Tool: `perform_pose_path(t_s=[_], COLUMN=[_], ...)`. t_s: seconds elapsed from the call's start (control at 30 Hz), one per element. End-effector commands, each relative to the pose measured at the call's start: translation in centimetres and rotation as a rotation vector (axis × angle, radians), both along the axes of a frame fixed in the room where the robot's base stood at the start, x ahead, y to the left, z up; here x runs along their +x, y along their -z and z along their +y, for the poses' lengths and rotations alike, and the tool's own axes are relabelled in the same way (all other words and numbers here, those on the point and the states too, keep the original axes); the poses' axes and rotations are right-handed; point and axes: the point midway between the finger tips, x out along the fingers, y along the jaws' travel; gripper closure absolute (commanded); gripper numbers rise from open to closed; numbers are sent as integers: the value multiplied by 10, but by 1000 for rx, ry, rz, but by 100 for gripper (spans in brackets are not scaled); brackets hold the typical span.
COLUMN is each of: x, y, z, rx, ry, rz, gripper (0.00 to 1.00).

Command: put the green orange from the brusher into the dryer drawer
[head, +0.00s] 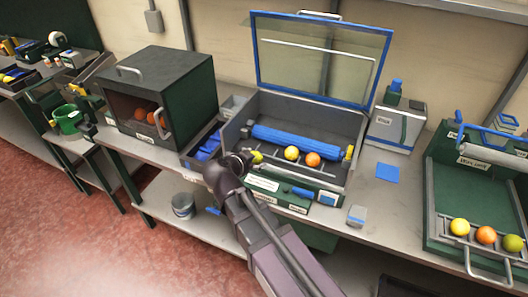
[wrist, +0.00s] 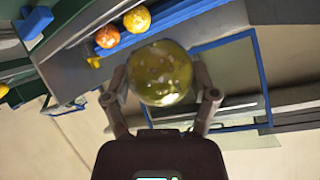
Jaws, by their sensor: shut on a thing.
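My gripper (head: 250,158) is shut on the green orange (wrist: 160,75), a mottled yellow-green fruit held between both fingers in the wrist view. In the head view the green orange (head: 258,156) shows just past my gripper, at the left of the brusher (head: 344,178). I cannot tell how high it is. The brusher's glass lid (head: 318,60) stands open, with a blue roller (head: 300,141) inside. A yellow orange (head: 291,153) and an orange one (head: 313,159) sit in front of the roller. I cannot read which unit is the dryer.
A dark green box (head: 160,75) with oranges inside stands at left. At right, a green unit (head: 436,190) has a handled front tray holding yellow, orange and green fruit. A grey-and-blue device (head: 397,128) and a blue square (head: 388,173) lie between. A blue-filled bin (head: 207,146) adjoins the brusher.

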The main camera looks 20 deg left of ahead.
Motion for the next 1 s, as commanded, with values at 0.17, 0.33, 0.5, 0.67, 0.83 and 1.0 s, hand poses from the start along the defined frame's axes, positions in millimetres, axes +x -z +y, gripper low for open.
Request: perform_pose_path(t_s=[0.17, 0.33, 0.5, 0.67, 0.83, 1.0], x=[-1, -1, -1, -1, -1, 9], y=[18, 32, 36, 34, 35, 36], z=[-2, -5, -6, -6, -5, -2], rx=[0, -1, 0, 0, 0, 0], ry=[-2, -3, -4, -4, -4, -4], rz=[0, 0, 0, 0, 0, 0], gripper=[75, 75, 75, 75, 75, 75])
